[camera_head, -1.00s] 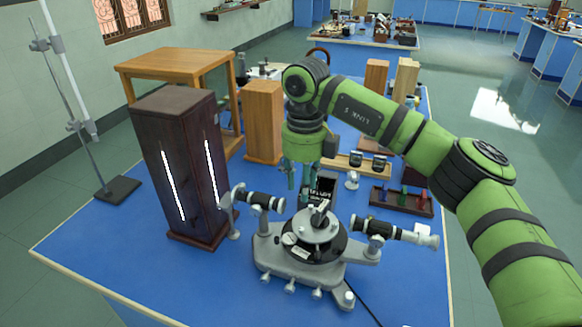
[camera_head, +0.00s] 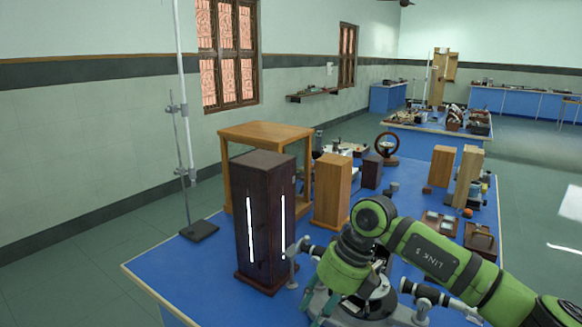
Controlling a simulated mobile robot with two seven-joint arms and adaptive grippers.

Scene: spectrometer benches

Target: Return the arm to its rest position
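My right arm comes in from the right, and its green gripper (camera_head: 320,308) points down at the bottom of the head view. Its two teal fingers look spread apart with nothing between them. It is in front of the grey spectrometer (camera_head: 378,308) and hides much of it; I cannot tell whether they touch. One telescope tube (camera_head: 430,293) of the spectrometer shows below my arm. My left gripper is not in view.
A dark lamp box (camera_head: 266,215) with lit slits stands left of the gripper on the blue bench (camera_head: 160,262). A wooden block (camera_head: 332,190), a wooden table (camera_head: 262,133) and a stand (camera_head: 200,230) are behind or beside it. The bench's front left is clear.

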